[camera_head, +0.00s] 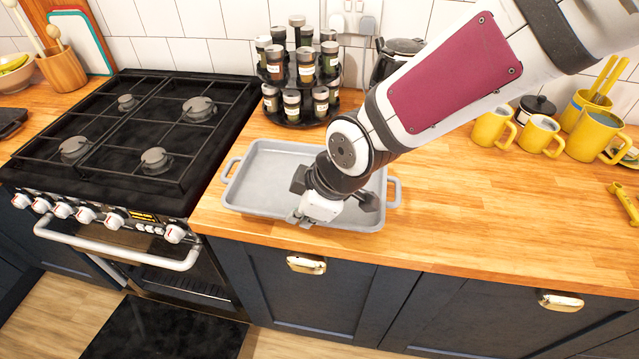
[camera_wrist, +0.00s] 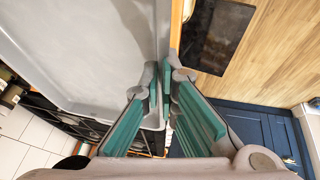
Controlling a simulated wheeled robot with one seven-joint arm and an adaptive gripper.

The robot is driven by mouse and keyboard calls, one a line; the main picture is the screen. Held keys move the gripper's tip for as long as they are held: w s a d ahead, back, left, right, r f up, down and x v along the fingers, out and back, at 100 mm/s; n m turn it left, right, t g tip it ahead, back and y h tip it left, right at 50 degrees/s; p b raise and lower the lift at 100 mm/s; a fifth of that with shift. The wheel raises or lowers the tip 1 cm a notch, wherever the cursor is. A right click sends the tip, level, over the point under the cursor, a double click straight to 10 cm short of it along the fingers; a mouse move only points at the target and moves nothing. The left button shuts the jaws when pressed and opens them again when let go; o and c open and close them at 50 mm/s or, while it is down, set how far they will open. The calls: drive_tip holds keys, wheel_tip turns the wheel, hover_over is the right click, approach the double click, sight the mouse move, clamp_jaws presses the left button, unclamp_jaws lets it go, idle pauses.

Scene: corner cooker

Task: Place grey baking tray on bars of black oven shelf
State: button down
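The grey baking tray (camera_head: 270,165) lies on the wooden worktop just right of the hob, with a handle at each short end. My gripper (camera_head: 302,217) is at the tray's front edge. In the wrist view the tray (camera_wrist: 90,40) fills the upper left, and my gripper's teal-padded fingers (camera_wrist: 163,85) close on its rim, one finger on each side. The tray looks flat on the worktop. The oven (camera_head: 190,275) is below the hob, behind a pale bar handle (camera_head: 120,245). Dark bars show faintly there, but I cannot clearly make out the black shelf.
A spice rack (camera_head: 298,85) stands behind the tray, near a dark pot (camera_head: 398,48). Yellow mugs (camera_head: 493,127) stand at the back right. A flat dark panel (camera_head: 165,330) is low before the oven.

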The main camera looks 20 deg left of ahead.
drive_tip(key=w, duration=0.1)
drive_tip(key=w+a, duration=0.2)
drive_tip(key=w, duration=0.1)
drive_tip(key=shift+f, duration=1.9)
drive_tip(key=shift+f, duration=0.15)
drive_tip(key=c, duration=1.8)
unclamp_jaws()
drive_tip(key=shift+d, duration=0.1)
drive_tip(key=shift+r, duration=0.2)
drive_tip(key=p+v, duration=0.2)
drive_tip(key=v, duration=1)
